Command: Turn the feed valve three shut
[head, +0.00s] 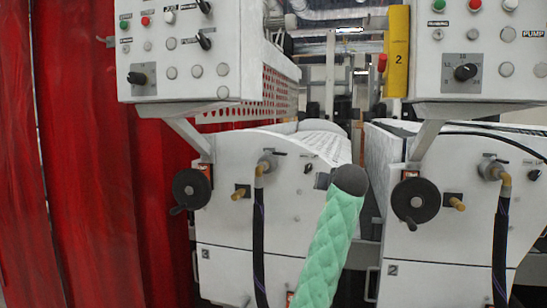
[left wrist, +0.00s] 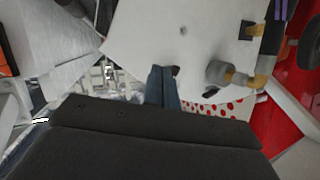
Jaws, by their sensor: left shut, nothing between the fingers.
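The left machine's white front (head: 250,230) carries a grey valve body (head: 267,160) with a small dark lever (head: 280,153) and a hose below. The same valve body shows in the left wrist view (left wrist: 216,72), with its dark lever (left wrist: 211,93). A similar grey fitting (head: 489,168) is on the right machine. My left gripper (head: 322,181) is shut and empty, mostly hidden by my green-sleeved arm. In the left wrist view its fingertips (left wrist: 165,72) are beside a small black part (left wrist: 175,70), left of the valve; contact is unclear.
Black handwheels (head: 192,188) (head: 415,200) stick out from both machine fronts. Black hoses (head: 258,250) (head: 501,250) hang below the fittings. Control boxes (head: 185,85) (head: 485,90) overhang above. A red curtain (head: 90,150) closes the left side.

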